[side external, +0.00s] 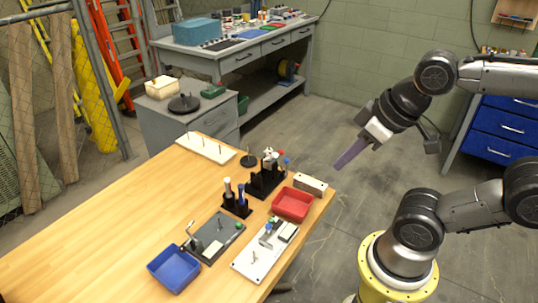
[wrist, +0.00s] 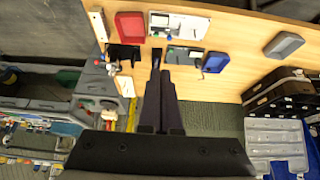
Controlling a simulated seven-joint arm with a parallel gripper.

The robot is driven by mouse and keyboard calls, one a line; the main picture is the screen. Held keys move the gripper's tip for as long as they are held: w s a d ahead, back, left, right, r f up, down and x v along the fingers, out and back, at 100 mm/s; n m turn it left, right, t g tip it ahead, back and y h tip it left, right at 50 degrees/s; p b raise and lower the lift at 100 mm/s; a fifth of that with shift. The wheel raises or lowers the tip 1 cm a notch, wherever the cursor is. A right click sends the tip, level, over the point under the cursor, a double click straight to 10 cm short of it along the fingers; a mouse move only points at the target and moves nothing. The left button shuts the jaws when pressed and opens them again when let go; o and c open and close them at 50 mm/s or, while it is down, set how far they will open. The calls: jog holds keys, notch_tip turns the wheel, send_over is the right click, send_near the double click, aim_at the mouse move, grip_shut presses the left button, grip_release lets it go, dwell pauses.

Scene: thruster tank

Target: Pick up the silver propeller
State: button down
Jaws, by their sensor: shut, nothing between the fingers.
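My gripper (side external: 340,165) is in the air at the right, beyond the table's right edge in the side view, with its dark fingers shut and empty. The shut fingers also show in the wrist view (wrist: 160,75). A small silver-white piece (side external: 268,153) at the top of a black stand (side external: 266,180) may be the silver propeller, but it is too small to be sure. In the wrist view, small light and red pieces (wrist: 112,67) show by the black stand (wrist: 124,53), left of my fingers. My gripper is apart from all of them.
The wooden table (side external: 130,220) holds a red tray (side external: 292,204), a blue tray (side external: 174,268), a grey board (side external: 214,240), a white board (side external: 250,262) and a black holder (side external: 236,206) with upright handles. A long white pegged board (side external: 206,148) lies at the back. The table's left part is clear.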

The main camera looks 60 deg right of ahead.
jog(key=c, duration=0.6)
grip_release()
jog(key=w+d+r+n+h, duration=0.1)
jog(key=w+r+n, duration=0.1)
jog(key=w+n, duration=0.35)
jog(key=w+d+r+n, duration=0.2)
jog(key=r+n, duration=0.1)
jog(key=n, duration=0.5)
jog(key=n+g+h, duration=0.2)
jog(key=n+g, duration=0.1)
jog(key=n, duration=0.9)
send_over(270, 150)
jog(key=s+a, duration=0.2)
jog(key=a, duration=0.1)
notch_tip(270, 150, down, 19)
jog(key=shift+h, duration=0.3)
jog(key=shift+d+x, duration=0.1)
jog(key=shift+x, duration=1.55)
jog(key=shift+d+x, duration=0.15)
jog(key=shift+x, duration=1.45)
